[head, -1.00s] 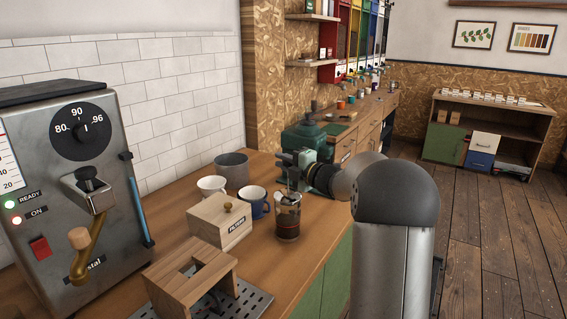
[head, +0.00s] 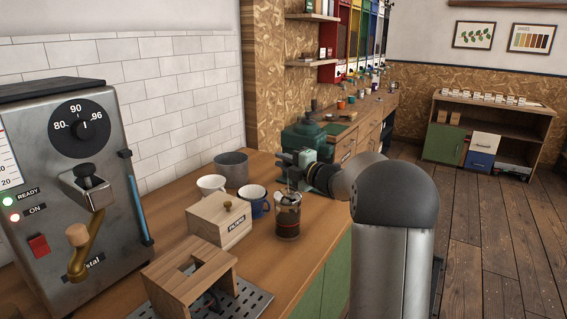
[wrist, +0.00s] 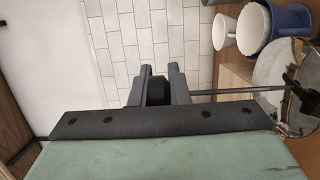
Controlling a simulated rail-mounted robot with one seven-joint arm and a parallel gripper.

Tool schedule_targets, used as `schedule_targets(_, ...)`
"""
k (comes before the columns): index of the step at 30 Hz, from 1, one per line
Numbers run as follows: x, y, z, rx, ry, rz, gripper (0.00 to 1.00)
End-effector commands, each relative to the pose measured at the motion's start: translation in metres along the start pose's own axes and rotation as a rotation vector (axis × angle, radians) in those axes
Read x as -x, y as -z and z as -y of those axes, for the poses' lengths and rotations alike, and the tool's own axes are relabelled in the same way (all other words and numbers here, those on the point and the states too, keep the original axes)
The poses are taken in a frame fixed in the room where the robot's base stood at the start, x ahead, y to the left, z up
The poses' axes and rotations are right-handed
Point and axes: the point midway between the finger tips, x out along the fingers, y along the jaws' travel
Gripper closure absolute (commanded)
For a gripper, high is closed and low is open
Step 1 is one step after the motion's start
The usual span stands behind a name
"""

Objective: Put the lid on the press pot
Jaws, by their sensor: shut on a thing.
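The press pot (head: 288,221), a glass with dark liquid in it, stands on the wooden counter near its front edge. My gripper (head: 289,163) is above the pot, reaching in sideways. In the wrist view my gripper (wrist: 153,82) is shut on the black knob (wrist: 153,90) of the lid's plunger. A thin rod (wrist: 235,91) runs from the knob down to the pot's top, which is to the right in that tilted view. The lid shows small and dark at the pot's mouth. I cannot tell whether it is seated or just above the rim.
A blue mug (head: 256,203), a white cup (head: 211,184) and a grey metal canister (head: 232,168) stand behind the pot. A wooden filter box (head: 219,222) is to its left. A wooden stand (head: 190,276) and the steel machine (head: 70,190) are nearer left. The counter right of the pot is clear.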

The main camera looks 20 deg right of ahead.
Motion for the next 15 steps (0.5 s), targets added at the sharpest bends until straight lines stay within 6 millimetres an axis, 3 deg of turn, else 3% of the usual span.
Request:
schedule_targets(14, -0.0002, 0.0002, 0.0004, 0.000, -0.001, 0.000, 1.00)
schedule_targets(15, -0.0002, 0.0002, 0.0004, 0.000, -0.001, 0.000, 0.79)
